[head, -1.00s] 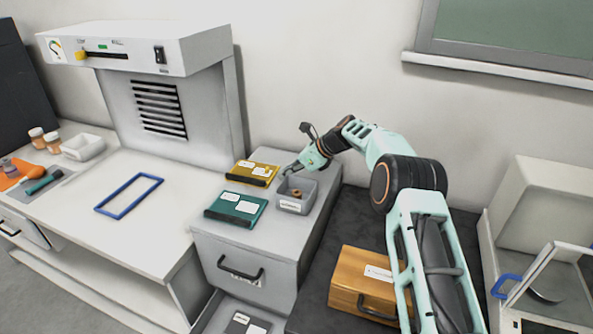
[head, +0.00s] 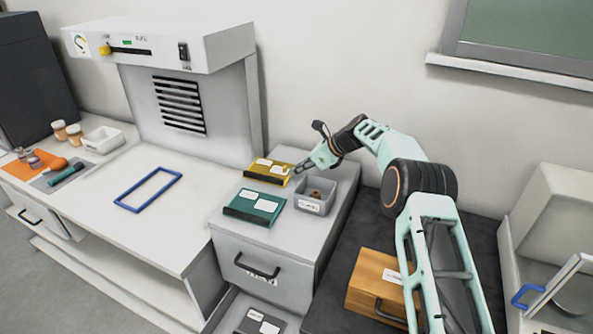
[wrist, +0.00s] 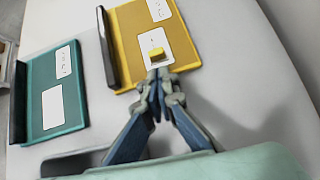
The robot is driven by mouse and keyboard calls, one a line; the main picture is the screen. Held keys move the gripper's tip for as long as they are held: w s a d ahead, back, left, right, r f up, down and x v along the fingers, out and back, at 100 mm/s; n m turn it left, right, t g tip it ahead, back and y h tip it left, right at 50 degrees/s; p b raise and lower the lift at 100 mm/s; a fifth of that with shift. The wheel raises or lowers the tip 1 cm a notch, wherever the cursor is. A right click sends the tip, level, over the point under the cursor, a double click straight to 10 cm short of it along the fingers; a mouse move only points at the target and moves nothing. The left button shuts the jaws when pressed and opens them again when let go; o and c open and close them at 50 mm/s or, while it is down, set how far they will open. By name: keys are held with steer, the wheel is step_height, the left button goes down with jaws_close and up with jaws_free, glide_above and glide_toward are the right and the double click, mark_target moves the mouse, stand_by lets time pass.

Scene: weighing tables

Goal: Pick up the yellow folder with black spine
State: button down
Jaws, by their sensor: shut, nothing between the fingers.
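The yellow folder with black spine (head: 268,171) lies flat on top of the grey drawer cabinet, behind the teal folder. It also shows in the wrist view (wrist: 183,40), with two white labels and a small raised yellow tab (wrist: 157,53). My gripper (head: 298,168) is at the folder's right end in the head view. In the wrist view my gripper (wrist: 158,75) is shut and empty, its fingertips together over the folder's near edge by the tab. I cannot tell whether the tips touch the folder.
A teal folder (head: 243,207) lies beside the yellow one. A grey bin (head: 325,188) with small brown items stands to the right, close to my gripper. A blue frame (head: 124,206) lies on the white bench. A wooden box (head: 366,268) stands at the lower right.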

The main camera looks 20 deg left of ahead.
mark_target(316, 193)
steer(key=shift+a, duration=0.3)
steer(key=shift+d, duration=0.1)
